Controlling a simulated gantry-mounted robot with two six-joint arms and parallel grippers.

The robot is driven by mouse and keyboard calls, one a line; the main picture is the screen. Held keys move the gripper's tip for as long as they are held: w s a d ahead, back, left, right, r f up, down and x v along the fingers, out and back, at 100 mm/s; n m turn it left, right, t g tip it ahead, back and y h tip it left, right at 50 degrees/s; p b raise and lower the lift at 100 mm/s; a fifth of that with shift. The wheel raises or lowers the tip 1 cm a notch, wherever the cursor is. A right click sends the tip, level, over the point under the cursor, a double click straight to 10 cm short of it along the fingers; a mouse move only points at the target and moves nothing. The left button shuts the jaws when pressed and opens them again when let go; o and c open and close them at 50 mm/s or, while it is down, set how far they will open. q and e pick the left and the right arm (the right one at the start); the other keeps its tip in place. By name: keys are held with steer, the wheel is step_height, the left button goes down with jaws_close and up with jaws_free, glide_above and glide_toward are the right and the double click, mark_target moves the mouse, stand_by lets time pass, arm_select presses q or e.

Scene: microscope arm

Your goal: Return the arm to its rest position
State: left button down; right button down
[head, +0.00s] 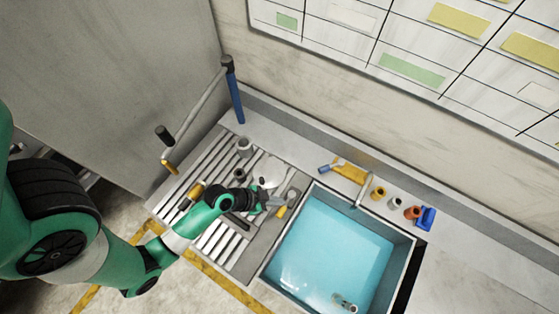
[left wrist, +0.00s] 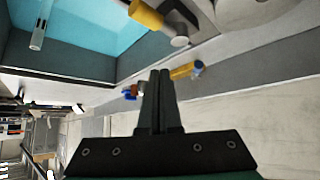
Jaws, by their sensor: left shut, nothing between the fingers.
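My left arm reaches in from the left in the head view. Its gripper (head: 277,202) is over the right part of the ribbed drainboard (head: 222,240), close to the sink's left rim. In the left wrist view its two fingers (left wrist: 160,75) are pressed together with nothing between them. A boom arm (head: 200,105) on a blue post (head: 235,95) stands at the back left in the head view. Its grey bar slants down left to a black knob and an orange-yellow tip (head: 168,167). My gripper is well apart from it. My right gripper is not in view.
The sink (head: 335,240) holds blue water. A yellow-and-grey fitting (left wrist: 147,14) is near my fingers. A yellow item (head: 350,173), small orange pots (head: 378,193) and a blue item (head: 427,217) line the back ledge. A grey cup (head: 244,147) stands on the drainboard.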

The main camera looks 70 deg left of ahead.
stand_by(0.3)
arm_select(q)
steer(key=w+d+r+m+t+p, duration=0.1)
steer(key=w+r+m+t, duration=0.25)
steer(key=w+r, duration=1.2)
steer(key=w+d+r+m+t+h, duration=0.15)
steer(key=w+r, duration=0.25)
steer(key=r, duration=0.7)
steer(key=w+d+r+t, duration=0.2)
steer(key=w+r+t, duration=0.1)
steer(key=r, duration=0.7)
steer(key=s+d+r+t+h+p, duration=0.1)
steer(key=d+r+t, duration=0.15)
steer(key=r, duration=0.85)
steer(key=d+r+t+h, duration=0.1)
steer(key=r+t, duration=0.2)
steer(key=r, duration=0.8)
steer(key=s+r+n+t+y, duration=0.1)
steer(key=s+r+n+t, duration=0.1)
steer(key=s+r, duration=0.3)
steer(key=s+a+r+n+t+y, duration=0.1)
steer(key=s+r+n+t+y, duration=0.1)
steer(key=s+r, duration=0.4)
step_height(320, 180, up, 6)
steer(key=shift+s+a+f+n+t, duration=0.15)
steer(key=shift+s+a+n+t, duration=0.1)
steer(key=shift+n+t, duration=0.65)
